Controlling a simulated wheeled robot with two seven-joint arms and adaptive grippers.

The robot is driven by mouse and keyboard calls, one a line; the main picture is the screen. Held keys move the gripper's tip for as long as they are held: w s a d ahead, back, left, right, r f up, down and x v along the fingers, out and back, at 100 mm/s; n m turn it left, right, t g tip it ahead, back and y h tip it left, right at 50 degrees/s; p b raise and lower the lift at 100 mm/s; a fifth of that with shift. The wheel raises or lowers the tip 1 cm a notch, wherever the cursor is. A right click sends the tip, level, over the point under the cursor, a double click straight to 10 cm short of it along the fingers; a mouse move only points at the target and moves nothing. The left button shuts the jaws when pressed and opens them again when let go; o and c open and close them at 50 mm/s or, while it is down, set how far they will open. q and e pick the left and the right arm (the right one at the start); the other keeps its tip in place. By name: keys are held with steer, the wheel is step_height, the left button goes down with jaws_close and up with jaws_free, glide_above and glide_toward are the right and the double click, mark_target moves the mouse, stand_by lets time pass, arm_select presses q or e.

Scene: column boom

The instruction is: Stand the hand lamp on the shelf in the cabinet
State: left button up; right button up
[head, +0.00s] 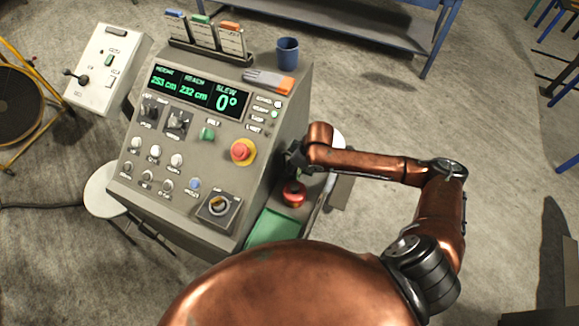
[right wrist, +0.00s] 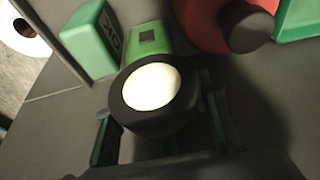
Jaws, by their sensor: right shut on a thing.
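The hand lamp (right wrist: 150,86) has a round white lens in a black rim and a green body with a dark switch patch. In the right wrist view its lens faces the camera. My right gripper (right wrist: 158,108) is shut on it, with a finger on each side. In the head view my right gripper (head: 298,156) is at the right side of the grey console, and the lamp cannot be made out there. The grey surface (right wrist: 55,125) around the lamp may be the cabinet's shelf; whether the lamp touches it I cannot tell. My left gripper is not in view.
Beside the lamp are a green box (right wrist: 90,38), a red round object (right wrist: 205,22) with a black knob, and a green tray (right wrist: 300,18). The tray also shows in the head view (head: 277,228), beside the console (head: 150,205). A blue cup (head: 288,51) stands on top.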

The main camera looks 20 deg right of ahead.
steer(key=o, duration=1.4)
steer(key=shift+f, duration=0.1)
